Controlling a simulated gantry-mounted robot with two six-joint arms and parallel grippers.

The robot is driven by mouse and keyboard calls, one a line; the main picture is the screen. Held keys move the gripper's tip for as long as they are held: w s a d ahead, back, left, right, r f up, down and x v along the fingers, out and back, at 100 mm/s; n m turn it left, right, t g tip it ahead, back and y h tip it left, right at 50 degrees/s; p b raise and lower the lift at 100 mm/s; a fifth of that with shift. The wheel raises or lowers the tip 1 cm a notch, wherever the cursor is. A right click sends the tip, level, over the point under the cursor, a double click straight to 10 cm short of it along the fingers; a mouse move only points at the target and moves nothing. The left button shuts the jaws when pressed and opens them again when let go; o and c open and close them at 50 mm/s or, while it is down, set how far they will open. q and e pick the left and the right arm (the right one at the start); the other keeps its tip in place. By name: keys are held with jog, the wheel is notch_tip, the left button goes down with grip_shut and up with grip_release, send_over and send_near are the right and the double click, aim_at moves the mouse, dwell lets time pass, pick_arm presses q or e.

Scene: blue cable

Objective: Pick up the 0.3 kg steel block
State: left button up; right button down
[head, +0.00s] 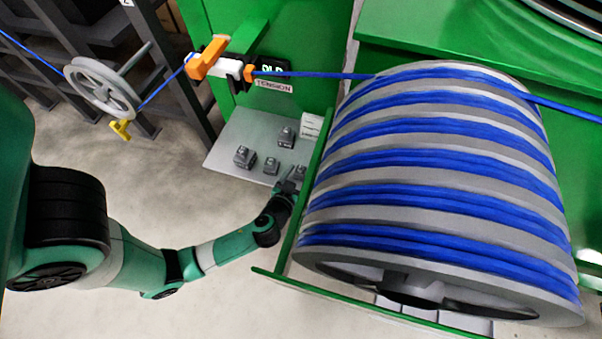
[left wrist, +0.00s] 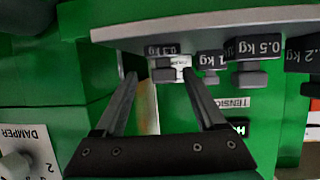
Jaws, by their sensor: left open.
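The 0.3 kg steel block (left wrist: 160,50) is a small dark grey weight with a white-lettered label, standing on a light grey shelf (left wrist: 120,33) in the left wrist view, which appears upside down. My left gripper (left wrist: 159,74) is open, with the block just beyond its fingertips and roughly between them; I see no contact. In the head view the left gripper (head: 288,186) is at the shelf's near right edge, close to a small dark block (head: 300,172) that is partly hidden and whose label is unreadable there. My right gripper is not in view.
Other weights stand close by, including a 0.5 kg block (left wrist: 258,48). A green frame rail (head: 306,185) and a large drum of blue cable (head: 430,180) are immediately right of the gripper. A grey pulley (head: 100,88) carries cable at left. The floor left of the shelf is clear.

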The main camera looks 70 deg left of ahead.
aim_at(303, 167)
pick_arm(q)
jog(key=shift+w+a+f, duration=0.1)
jog(key=shift+a+f, duration=0.1)
jog(key=shift+a, duration=0.1)
jog(key=b+x, duration=0.1)
jog(key=x, duration=0.3)
jog(key=shift+a+r+b, duration=0.1)
jog(key=shift+a+b, duration=0.1)
jog(key=shift+b, duration=0.1)
jog(key=shift+w+a, duration=0.15)
jog(key=shift+c, duration=1)
grip_shut()
